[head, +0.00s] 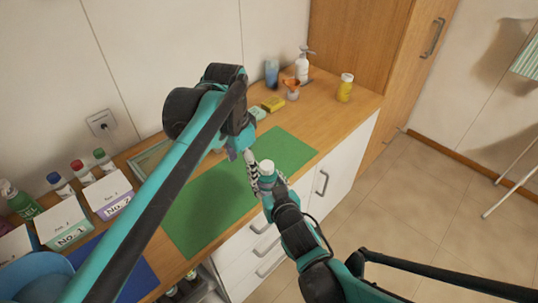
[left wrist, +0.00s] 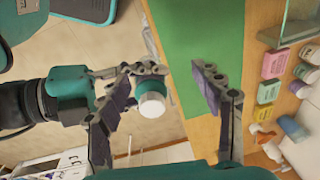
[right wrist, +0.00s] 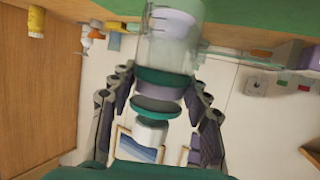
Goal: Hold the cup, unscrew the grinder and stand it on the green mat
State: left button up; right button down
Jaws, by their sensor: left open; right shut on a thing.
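The clear cup (right wrist: 170,45) with the grinder (right wrist: 150,132) on it shows in the right wrist view, which is upside down, so the white grinder top is uppermost. Teal bands lie between them. My right gripper (right wrist: 162,100) is shut around the banded middle. In the head view my right gripper (head: 266,187) holds it by the counter's front edge; the white top (head: 266,167) shows. My left gripper (head: 242,157) is open, just left of it. In the left wrist view the white top (left wrist: 152,110) appears between my open left fingers (left wrist: 168,85). The green mat (head: 210,200) is bare where visible.
Numbered boxes (head: 62,225) and bottles (head: 82,172) stand at the left. A yellow jar (head: 345,88), a pump bottle (head: 302,68) and small colored blocks (head: 273,103) stand at the back. A blue mat (head: 125,275) lies near the front left.

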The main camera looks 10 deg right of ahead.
aim_at(269, 176)
pick_arm(q)
jog(key=d+m, duration=0.1)
jog(key=d, duration=0.1)
jog(key=w+d+m, duration=0.1)
jog(key=d, duration=0.1)
jog(key=d+g, duration=0.1)
jog(key=d, duration=0.1)
jog(key=shift+w+d+r+m, duration=0.1)
jog(key=shift+w+m, duration=0.1)
jog(key=shift+m, duration=0.2)
jog(key=shift+d+f+m+y, duration=0.2)
jog(key=shift+d+m+y, duration=0.1)
jog(key=shift+d, duration=0.2)
notch_tip(269, 176, down, 8)
jog(key=shift+r, duration=0.15)
jog(key=shift+c, duration=0.4)
jog(key=c, duration=1.1)
jog(key=o, duration=1.3)
jog(key=shift+c, duration=0.2)
